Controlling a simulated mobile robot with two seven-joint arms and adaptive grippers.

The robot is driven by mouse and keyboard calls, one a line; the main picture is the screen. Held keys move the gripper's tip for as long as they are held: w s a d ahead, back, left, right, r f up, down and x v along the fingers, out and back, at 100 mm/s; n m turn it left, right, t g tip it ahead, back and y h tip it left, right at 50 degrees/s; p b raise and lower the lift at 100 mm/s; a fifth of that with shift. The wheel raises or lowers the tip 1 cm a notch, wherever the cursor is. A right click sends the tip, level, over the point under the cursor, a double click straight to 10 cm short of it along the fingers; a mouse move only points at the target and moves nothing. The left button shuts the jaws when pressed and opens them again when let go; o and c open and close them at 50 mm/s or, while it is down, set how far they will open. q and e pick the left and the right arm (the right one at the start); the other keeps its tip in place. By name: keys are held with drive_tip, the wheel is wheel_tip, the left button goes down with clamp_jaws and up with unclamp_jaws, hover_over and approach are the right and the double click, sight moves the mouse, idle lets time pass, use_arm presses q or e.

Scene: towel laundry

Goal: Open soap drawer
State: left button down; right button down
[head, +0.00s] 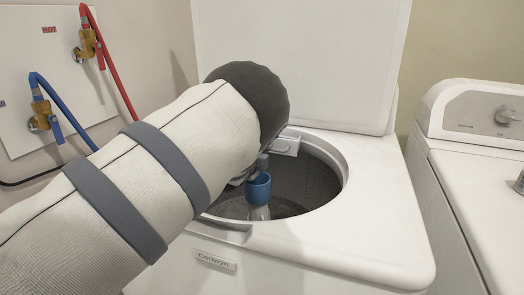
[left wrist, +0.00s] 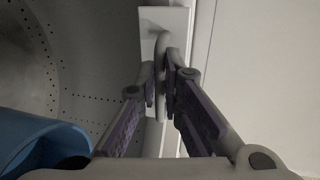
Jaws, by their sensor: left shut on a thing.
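The soap drawer (head: 288,141) is a small white box front with a handle at the back rim of the open washer's tub. In the left wrist view, its pale front (left wrist: 176,20) shows at the top centre, with the handle (left wrist: 162,48) running down from it. My left gripper (left wrist: 160,90) is shut on the handle, one purple-padded finger on each side. In the head view my own arm hides most of this gripper. How far the drawer is out is hard to tell. My right gripper is in neither view.
The washer's lid (head: 300,60) stands raised behind the tub (head: 305,180). A blue-topped post (head: 258,187) rises inside it, close to my gripper; its blue top (left wrist: 35,140) also shows in the wrist view. A second white machine (head: 470,150) stands right. Taps and hoses (head: 88,45) are left.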

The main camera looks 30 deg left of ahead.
use_arm(q)
drive_tip(key=c, duration=1.7)
unclamp_jaws()
drive_tip(key=v, duration=1.2)
drive_tip(key=shift+a, duration=0.1)
